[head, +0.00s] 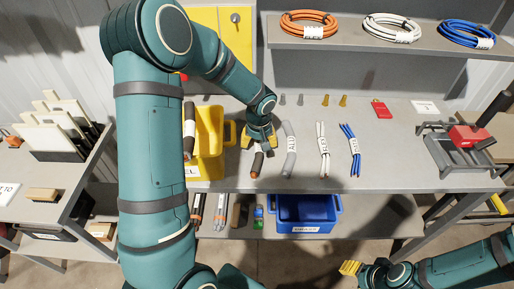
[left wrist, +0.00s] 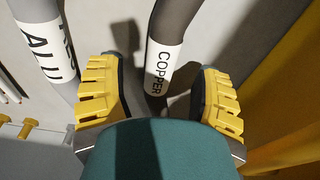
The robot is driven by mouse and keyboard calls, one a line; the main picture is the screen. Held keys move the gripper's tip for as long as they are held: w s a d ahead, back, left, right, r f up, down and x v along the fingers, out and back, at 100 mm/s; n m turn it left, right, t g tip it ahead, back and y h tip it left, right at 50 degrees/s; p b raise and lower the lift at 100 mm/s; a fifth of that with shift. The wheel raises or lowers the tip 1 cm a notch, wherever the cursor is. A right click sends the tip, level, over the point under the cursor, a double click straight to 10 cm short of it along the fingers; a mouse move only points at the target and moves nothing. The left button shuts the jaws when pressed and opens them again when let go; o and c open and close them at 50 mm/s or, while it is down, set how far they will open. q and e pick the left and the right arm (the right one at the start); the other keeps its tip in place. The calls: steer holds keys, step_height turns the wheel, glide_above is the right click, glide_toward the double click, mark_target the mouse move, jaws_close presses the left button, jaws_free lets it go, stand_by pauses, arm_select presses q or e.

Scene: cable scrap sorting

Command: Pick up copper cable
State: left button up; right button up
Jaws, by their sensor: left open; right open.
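The copper cable is a dark cable with a copper-coloured end (head: 256,166) on the grey table in the head view. In the left wrist view its white label reads COPPER (left wrist: 163,62), and the cable runs between my finger pads. My left gripper (head: 257,138) is over the cable's upper part and hides some of it. In the left wrist view the left gripper (left wrist: 160,95) is open, one yellow pad on each side of the cable, with gaps between. Contact is not visible. My right gripper (head: 350,268) is open and empty at the lower right, away from the table.
A grey cable labelled ALU (head: 290,150) lies just right of the copper cable. White (head: 323,150) and blue (head: 350,150) cable bundles lie further right. A yellow bin (head: 212,140) stands close on the left. A blue bin (head: 308,214) sits on the lower shelf.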

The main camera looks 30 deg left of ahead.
arm_select(q)
steer(key=shift+w+f, duration=0.1)
steer(key=shift+f, duration=0.85)
steer(key=shift+r, duration=0.1)
jaws_close()
